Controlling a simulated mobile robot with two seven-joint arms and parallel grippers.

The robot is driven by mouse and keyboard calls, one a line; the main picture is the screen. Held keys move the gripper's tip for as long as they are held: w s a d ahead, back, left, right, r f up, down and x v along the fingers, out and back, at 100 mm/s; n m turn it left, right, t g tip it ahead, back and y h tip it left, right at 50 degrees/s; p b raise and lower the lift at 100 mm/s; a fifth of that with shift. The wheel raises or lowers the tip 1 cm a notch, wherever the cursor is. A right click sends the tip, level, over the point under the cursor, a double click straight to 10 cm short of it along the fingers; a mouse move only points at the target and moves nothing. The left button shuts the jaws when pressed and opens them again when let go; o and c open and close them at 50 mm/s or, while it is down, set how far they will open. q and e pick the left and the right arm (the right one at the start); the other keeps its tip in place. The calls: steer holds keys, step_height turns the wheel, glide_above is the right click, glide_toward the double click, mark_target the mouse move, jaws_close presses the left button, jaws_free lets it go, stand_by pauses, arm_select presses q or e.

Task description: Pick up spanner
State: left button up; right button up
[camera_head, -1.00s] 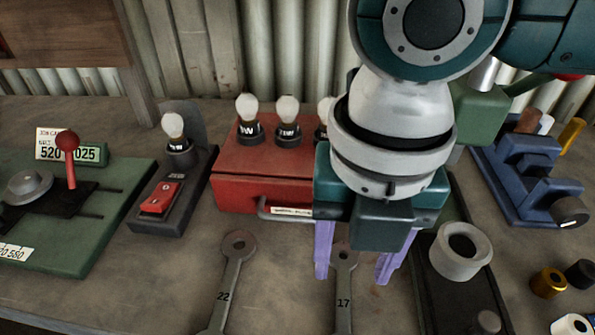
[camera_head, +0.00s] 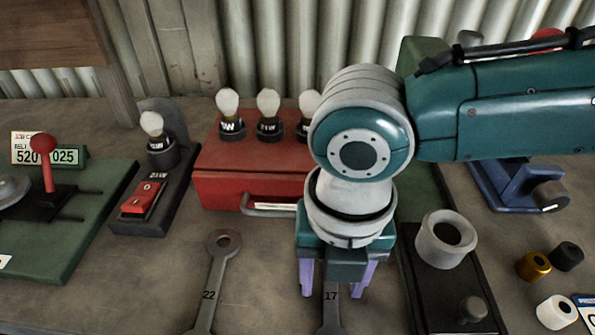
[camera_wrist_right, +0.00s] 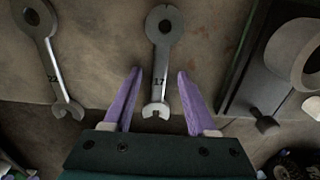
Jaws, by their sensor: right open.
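Two grey spanners lie flat on the workbench. The spanner marked 17 (camera_head: 331,312) is under my right gripper (camera_head: 333,287), which hides its upper end in the head view. In the right wrist view, spanner 17 (camera_wrist_right: 161,62) shows whole, its ring end away from me. The open fingers of my right gripper (camera_wrist_right: 157,75) stand either side of its shaft, with a gap on each side. The spanner marked 22 (camera_head: 211,283) lies to the left; it also shows in the right wrist view (camera_wrist_right: 48,55). My left gripper is not in view.
A red box (camera_head: 235,188) with several bulbs on top stands behind the spanners. A black stand with a grey ring (camera_head: 445,240) is close on the right. A red rocker switch (camera_head: 144,200) and a green board (camera_head: 75,235) are at left.

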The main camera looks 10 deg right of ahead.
steer(key=shift+f, duration=0.15)
jaws_close()
stand_by(0.4)
